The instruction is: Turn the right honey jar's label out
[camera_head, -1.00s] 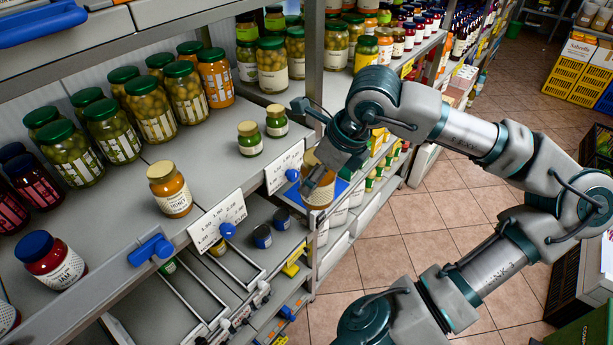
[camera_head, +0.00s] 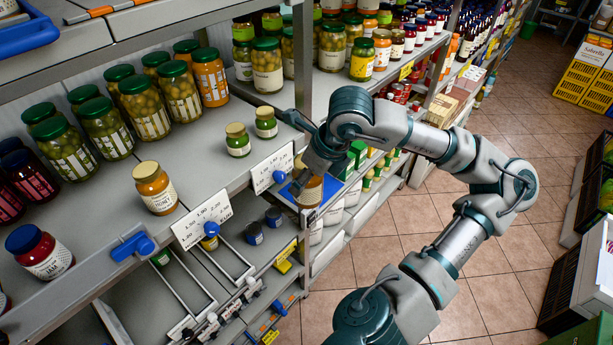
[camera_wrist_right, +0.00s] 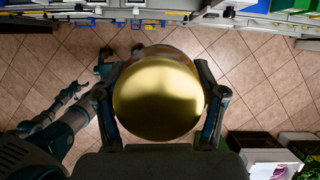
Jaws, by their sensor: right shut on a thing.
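A honey jar with a gold lid and a white label (camera_head: 155,188) stands on the grey shelf, its label facing out toward me. My right gripper (camera_head: 312,175) is shut on another honey jar (camera_head: 309,192), in front of the shelf edge beside the price cards. In the right wrist view, that jar's round gold lid (camera_wrist_right: 158,92) lies between the two fingers and hides the jar body. The held jar's label is too small and covered to read. A grey arm part, perhaps my left arm, shows at the left of the wrist view; its gripper is unclear.
Two small green jars (camera_head: 238,140) stand behind the price card (camera_head: 272,168). Tall olive jars (camera_head: 145,108) line the shelf back. A red jam jar with a blue lid (camera_head: 39,252) stands at the left. Bare shelf lies between the honey jar and the small jars.

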